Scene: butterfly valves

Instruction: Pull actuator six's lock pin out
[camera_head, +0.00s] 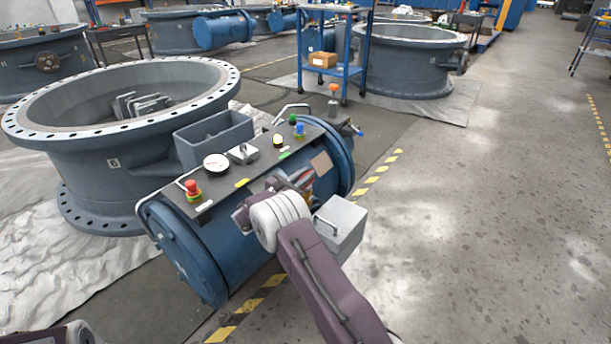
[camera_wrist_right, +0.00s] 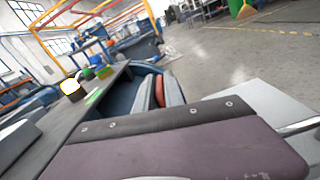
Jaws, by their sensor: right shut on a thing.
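In the right wrist view the red lock pin (camera_wrist_right: 159,91) shows between the pale fingers (camera_wrist_right: 165,96). Whether it still sits in its hole is hidden. Only a piece of my left arm shows at bottom left.
The panel carries a red button (camera_head: 192,187), a white gauge (camera_head: 216,164), a green knob (camera_head: 292,119) and a blue knob (camera_head: 299,131). A grey box (camera_head: 340,225) is right beside my right wrist.

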